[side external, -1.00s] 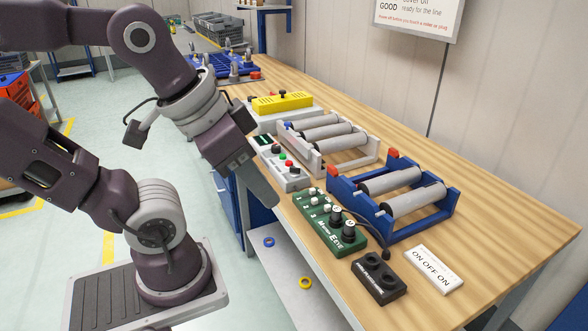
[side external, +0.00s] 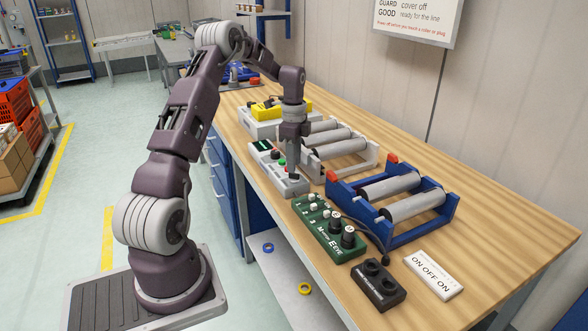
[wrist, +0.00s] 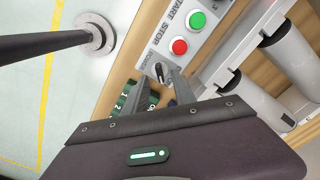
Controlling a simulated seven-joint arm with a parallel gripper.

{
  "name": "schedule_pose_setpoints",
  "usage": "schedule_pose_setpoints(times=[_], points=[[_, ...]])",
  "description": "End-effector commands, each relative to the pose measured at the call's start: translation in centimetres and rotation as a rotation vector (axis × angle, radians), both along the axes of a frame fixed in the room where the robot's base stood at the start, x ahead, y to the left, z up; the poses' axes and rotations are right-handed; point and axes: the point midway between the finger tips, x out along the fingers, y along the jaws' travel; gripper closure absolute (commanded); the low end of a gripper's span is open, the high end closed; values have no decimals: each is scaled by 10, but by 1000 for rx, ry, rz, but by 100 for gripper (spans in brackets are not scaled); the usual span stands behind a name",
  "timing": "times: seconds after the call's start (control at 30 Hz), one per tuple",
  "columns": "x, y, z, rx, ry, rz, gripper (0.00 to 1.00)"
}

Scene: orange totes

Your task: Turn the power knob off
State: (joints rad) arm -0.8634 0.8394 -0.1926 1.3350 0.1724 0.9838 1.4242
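The power knob (wrist: 160,71) is a small dark knob with a light pointer line, in the wrist view. It sits on the pale grey control box (side external: 294,187), below the red STOP button (wrist: 179,46) and green START button (wrist: 196,19). My gripper (wrist: 153,76) points down over the box with its two fingers apart. In the wrist view the knob shows between and just beyond the fingertips; I cannot tell whether they touch it. In the side view my gripper (side external: 293,172) is at the box's near end and mostly hides the knob.
A green control panel (side external: 330,236) with several knobs stands nearer the camera. A blue roller frame (side external: 398,232) and a light roller frame (side external: 340,155) stand to the right. A black socket box (side external: 378,291) and a white ON OFF ON plate (side external: 434,274) lie in front.

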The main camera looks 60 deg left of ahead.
Motion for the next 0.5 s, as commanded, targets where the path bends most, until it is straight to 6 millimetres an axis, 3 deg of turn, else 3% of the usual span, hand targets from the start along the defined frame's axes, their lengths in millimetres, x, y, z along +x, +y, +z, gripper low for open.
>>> schedule_pose_setpoints(times=[0.2,0.47,0.5], points=[[0,-1,-29,-1,0,1,68],[0,-1,-31,1,-1,1,68],[0,-1,-31,0,-1,1,76]])
